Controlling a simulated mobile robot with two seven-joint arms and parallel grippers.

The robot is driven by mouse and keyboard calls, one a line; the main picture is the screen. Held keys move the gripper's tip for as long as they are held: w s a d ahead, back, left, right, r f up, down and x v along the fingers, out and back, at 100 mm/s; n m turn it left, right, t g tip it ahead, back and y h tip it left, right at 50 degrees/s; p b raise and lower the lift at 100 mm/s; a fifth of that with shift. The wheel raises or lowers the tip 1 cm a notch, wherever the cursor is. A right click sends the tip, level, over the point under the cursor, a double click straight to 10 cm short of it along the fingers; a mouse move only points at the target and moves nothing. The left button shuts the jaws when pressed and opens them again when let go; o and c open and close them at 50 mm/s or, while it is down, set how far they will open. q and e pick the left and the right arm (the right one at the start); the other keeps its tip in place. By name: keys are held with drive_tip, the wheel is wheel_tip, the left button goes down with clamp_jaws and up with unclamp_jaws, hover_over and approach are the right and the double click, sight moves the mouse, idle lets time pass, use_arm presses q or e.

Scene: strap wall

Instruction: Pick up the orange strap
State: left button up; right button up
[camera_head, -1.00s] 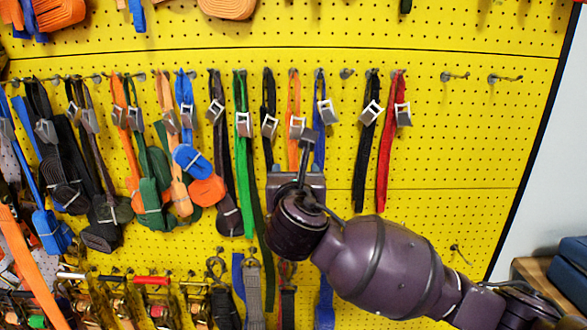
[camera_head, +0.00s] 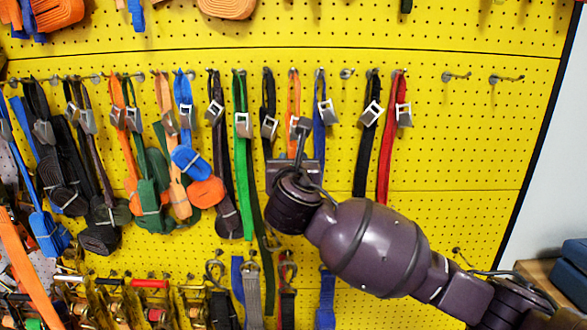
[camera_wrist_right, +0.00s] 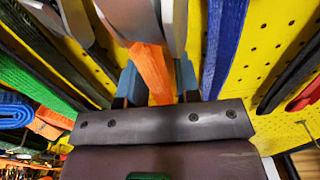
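The orange strap (camera_head: 293,92) hangs from a hook on the yellow pegboard, between a black strap and a blue strap. Its metal buckle is partly covered by my right arm in the head view. In the right wrist view the orange strap (camera_wrist_right: 153,72) runs down between the two fingers of my right gripper (camera_wrist_right: 157,85). The fingers are apart, one on each side of the strap, and a gap shows beside it. In the head view my own wrist hides the strap's lower part. My left gripper is not in view.
A black strap (camera_head: 268,95) hangs close on the left and a blue strap (camera_head: 319,140) close on the right. Further right hang a black strap (camera_head: 366,150) and a red strap (camera_head: 390,145). Bare pegboard (camera_head: 460,140) lies at the right.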

drive_tip(key=shift+c, duration=1.4)
